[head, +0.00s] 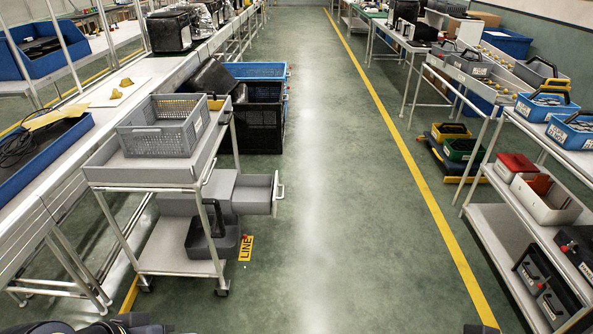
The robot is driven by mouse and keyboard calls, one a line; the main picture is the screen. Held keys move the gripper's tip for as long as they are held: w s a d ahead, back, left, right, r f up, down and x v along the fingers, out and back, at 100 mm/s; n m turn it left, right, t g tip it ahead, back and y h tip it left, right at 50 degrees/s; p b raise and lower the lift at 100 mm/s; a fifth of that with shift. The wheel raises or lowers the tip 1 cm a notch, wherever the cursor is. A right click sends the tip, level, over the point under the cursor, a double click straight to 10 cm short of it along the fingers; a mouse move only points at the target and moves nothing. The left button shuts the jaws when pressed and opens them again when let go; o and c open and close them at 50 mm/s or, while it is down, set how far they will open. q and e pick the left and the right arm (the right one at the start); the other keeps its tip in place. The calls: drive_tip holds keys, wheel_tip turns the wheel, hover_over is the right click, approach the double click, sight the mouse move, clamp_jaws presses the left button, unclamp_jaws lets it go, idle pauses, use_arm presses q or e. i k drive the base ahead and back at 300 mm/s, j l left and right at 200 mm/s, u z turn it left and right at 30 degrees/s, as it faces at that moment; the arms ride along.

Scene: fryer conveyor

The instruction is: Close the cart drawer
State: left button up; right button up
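The cart (150,170) stands at the left of the aisle, with a grey upper tray and a lower shelf. Its grey drawer (256,194) hangs below the upper tray and sticks out to the right, open over the aisle. A light handle (281,187) is on the drawer's right end. The part of the drawer that I can see inside looks empty. Neither of my grippers shows clearly; only dark parts of my own body show along the bottom edge. Nothing touches the drawer.
A grey perforated basket (164,126) sits on the cart's top. A dark grey bin (212,238) is on its lower shelf. Black and blue crates (258,118) stand on the floor behind. Loaded shelving (538,200) lines the right. The middle aisle (320,220) is clear.

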sight(251, 194)
drive_tip(key=i+l+u, duration=0.35)
drive_tip(key=l, duration=0.3)
drive_tip(key=i+l+u, duration=0.2)
drive_tip(key=l, duration=0.2)
drive_tip(key=i+l, duration=0.1)
drive_tip(key=i, duration=0.55)
drive_tip(key=i+l, duration=0.1)
drive_tip(key=i, duration=0.6)
drive_tip(key=i+l+u, duration=0.1)
drive_tip(key=i, duration=0.55)
